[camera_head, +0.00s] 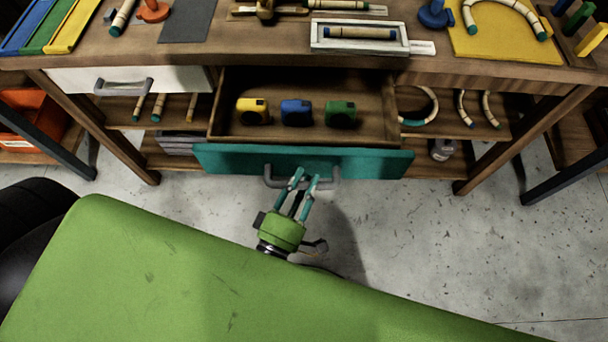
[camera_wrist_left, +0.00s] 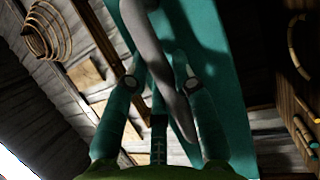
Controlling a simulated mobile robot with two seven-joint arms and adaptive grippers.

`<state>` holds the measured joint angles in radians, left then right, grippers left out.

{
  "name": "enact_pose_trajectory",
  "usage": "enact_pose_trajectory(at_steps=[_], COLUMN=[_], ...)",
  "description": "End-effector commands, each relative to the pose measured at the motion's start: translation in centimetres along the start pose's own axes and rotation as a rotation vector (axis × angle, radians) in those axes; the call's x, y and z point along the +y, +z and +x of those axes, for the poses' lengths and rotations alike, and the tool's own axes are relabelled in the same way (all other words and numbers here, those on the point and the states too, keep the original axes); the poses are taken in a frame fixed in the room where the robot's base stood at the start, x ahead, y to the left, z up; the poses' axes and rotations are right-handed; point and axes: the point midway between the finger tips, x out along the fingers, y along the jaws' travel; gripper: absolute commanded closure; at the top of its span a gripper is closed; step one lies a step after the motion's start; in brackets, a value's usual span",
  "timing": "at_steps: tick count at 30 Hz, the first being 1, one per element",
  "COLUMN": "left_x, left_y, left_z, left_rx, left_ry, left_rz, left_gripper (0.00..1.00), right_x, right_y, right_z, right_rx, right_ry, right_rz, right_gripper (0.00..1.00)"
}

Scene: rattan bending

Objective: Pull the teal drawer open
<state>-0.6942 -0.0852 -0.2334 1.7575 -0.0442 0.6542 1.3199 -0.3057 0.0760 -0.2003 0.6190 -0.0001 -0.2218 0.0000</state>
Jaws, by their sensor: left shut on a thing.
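The teal drawer (camera_head: 370,163) stands pulled out from the wooden workbench in the head view. Its inside shows a yellow tape measure (camera_head: 252,111), a blue one (camera_head: 296,112) and a green one (camera_head: 341,113). A grey bar handle (camera_head: 332,174) is on its front. My left gripper (camera_head: 305,176) is at the handle, its fingers shut on it. In the left wrist view the grey handle (camera_wrist_left: 172,75) runs between the fingers, with the teal front (camera_wrist_left: 215,70) behind it. My right gripper is not in view.
A white drawer (camera_head: 180,78) with a grey handle is at the left. Curved rattan pieces (camera_head: 418,105) lie on the shelf at the right. The bench top holds a white tray (camera_head: 318,46) and a yellow board (camera_head: 500,45). Grey floor (camera_head: 420,240) is clear in front of the bench.

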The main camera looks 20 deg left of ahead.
Motion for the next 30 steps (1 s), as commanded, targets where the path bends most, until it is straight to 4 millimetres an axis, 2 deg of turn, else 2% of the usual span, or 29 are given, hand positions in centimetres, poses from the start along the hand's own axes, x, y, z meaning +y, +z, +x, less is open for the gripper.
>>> enact_pose_trajectory(at_steps=[5,6,8,20,23,30], left_x=[-0.1,-0.1,-0.1,-0.1,-0.1,-0.2], left_y=[0.0,0.0,0.0,0.0,0.0,0.0], left_z=[0.0,0.0,0.0,-0.4,-1.7,-6.8], left_rx=[-0.001,-0.001,-0.001,-0.002,-0.003,-0.004], left_ry=[-0.001,-0.001,-0.001,-0.002,-0.004,-0.007], left_rz=[0.004,0.004,0.003,0.001,0.001,0.000], left_gripper=[1.00,0.70,0.49,0.49,0.49,0.49], right_x=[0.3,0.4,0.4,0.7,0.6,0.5], right_y=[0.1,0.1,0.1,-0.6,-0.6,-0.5], right_z=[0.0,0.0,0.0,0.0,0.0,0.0], right_rx=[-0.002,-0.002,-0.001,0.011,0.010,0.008], right_ry=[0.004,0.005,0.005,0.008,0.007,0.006], right_rz=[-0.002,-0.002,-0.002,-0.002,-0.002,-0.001], right_gripper=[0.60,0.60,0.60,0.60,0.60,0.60])
